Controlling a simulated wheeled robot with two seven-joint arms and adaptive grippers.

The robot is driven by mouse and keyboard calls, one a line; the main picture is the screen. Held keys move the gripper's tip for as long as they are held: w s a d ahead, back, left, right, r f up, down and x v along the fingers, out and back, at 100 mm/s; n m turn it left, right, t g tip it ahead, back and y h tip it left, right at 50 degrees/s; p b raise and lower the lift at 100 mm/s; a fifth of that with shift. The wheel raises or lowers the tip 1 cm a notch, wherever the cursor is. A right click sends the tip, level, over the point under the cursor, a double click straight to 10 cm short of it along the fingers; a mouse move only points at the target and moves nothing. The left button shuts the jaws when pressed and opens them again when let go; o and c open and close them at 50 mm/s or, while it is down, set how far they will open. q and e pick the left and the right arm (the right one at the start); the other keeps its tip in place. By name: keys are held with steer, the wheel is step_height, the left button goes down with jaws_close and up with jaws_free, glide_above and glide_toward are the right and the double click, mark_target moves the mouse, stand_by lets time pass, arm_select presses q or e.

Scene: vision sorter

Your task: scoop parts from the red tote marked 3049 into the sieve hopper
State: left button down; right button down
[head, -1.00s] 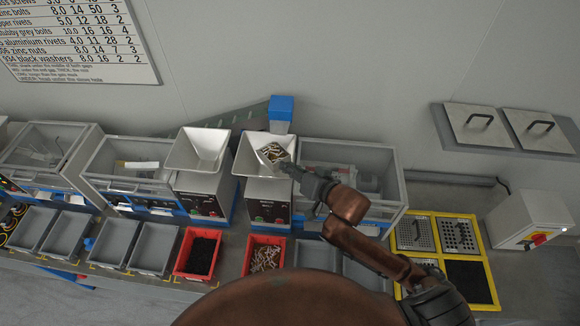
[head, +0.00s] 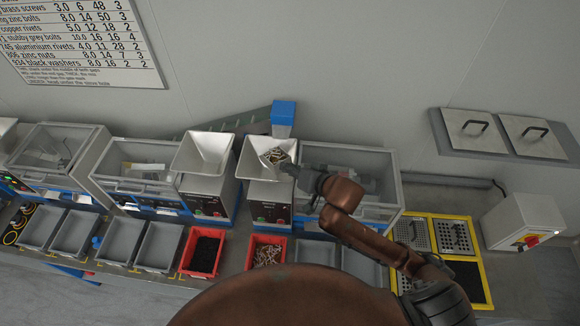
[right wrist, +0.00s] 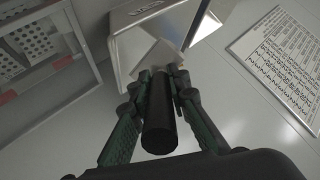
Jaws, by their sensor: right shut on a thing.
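My right gripper (head: 287,166) is shut on the dark handle of a scoop; the handle (right wrist: 159,118) lies between its fingers in the right wrist view. The scoop pan (right wrist: 160,54) is pale. In the head view the scoop is at the mouth of the right-hand sieve hopper (head: 251,161), where brownish parts (head: 274,156) show. I cannot tell how many are in the scoop or in the hopper. A red tote (head: 267,240) with similar parts stands below this hopper. Another red tote (head: 202,234) holds black parts. Their markings are not readable. My left gripper is not in view.
A second hopper (head: 202,151) stands close on the left. Clear-lidded bins (head: 347,152) flank the hoppers. Grey trays (head: 121,240) line the front. A yellow-framed panel (head: 466,221) and a white switch box (head: 523,221) are at the right.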

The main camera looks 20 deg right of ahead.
steer(key=shift+w+a+r+g+h+p, duration=0.15)
steer(key=shift+w+r+g+p, duration=0.4)
steer(key=shift+p, duration=0.85)
steer(key=shift+w+a+r+g+h+p, duration=0.15)
steer(key=shift+r+g+h+p, duration=0.2)
steer(key=shift+r+p, duration=0.7)
steer(key=shift+w+a+r+g+h+p, duration=0.1)
steer(key=shift+w+r+g+p, duration=0.35)
steer(key=shift+p, duration=1.25)
steer(key=w+a+r+t+y+b, duration=0.2)
steer(key=w+r+t+b, duration=0.4)
steer(key=b, duration=1)
steer(key=shift+w+r+b, duration=0.15)
steer(key=shift+r+b, duration=0.15)
steer(key=shift+r, duration=0.25)
